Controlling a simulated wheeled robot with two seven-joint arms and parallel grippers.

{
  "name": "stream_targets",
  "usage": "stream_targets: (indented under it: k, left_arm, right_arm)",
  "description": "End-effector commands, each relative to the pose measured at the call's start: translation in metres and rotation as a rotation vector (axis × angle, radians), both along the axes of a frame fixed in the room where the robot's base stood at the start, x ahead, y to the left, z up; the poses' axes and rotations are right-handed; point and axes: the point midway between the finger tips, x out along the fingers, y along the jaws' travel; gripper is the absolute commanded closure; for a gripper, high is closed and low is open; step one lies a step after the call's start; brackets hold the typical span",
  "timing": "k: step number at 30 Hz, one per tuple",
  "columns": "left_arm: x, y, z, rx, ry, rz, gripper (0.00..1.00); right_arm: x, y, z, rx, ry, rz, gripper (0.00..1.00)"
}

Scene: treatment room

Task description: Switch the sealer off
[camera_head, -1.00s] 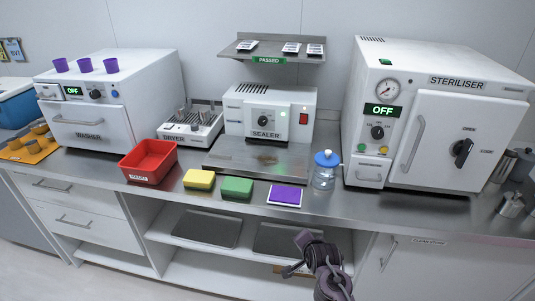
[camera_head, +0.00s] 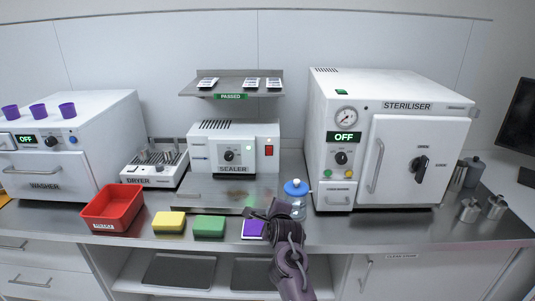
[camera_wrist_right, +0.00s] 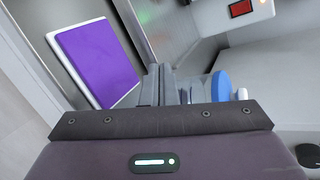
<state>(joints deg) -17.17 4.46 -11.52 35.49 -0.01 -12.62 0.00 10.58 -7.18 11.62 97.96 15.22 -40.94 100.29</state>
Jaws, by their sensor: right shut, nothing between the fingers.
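The sealer (camera_head: 208,147) is a white box at the middle back of the counter, with a dark knob (camera_head: 229,156) and a red switch (camera_head: 268,150) on its front. A small green light shows beside the switch. The red switch also shows at the top of the right wrist view (camera_wrist_right: 241,8). My right gripper (camera_head: 262,211) is shut and empty, above the counter's front edge, in front of the sealer and apart from it. In the right wrist view its fingers (camera_wrist_right: 168,84) are together. My left gripper is out of view.
A purple pad (camera_head: 252,229) and a blue-lidded jar (camera_head: 297,194) are close to my right gripper. Green (camera_head: 209,226) and yellow (camera_head: 169,222) sponges and a red bin (camera_head: 112,208) lie left. The steriliser (camera_head: 330,100) stands right. A shelf (camera_head: 235,89) hangs above the sealer.

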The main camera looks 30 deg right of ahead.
Motion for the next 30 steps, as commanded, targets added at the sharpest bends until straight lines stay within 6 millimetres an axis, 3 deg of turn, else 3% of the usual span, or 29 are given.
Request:
stream_targets:
  k: [6,13,19,30]
  left_arm:
    - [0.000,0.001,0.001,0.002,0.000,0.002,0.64]
    - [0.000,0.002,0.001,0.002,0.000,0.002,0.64]
    - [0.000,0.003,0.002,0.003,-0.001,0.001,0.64]
    - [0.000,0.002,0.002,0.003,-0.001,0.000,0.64]
  right_arm:
    - [0.050,-0.026,0.044,0.428,-0.324,-0.306,1.00]
    - [0.080,-0.037,0.076,0.775,-0.583,-0.496,1.00]
    - [0.087,-0.040,0.085,0.887,-0.665,-0.548,1.00]
    - [0.087,-0.040,0.086,0.891,-0.669,-0.550,1.00]
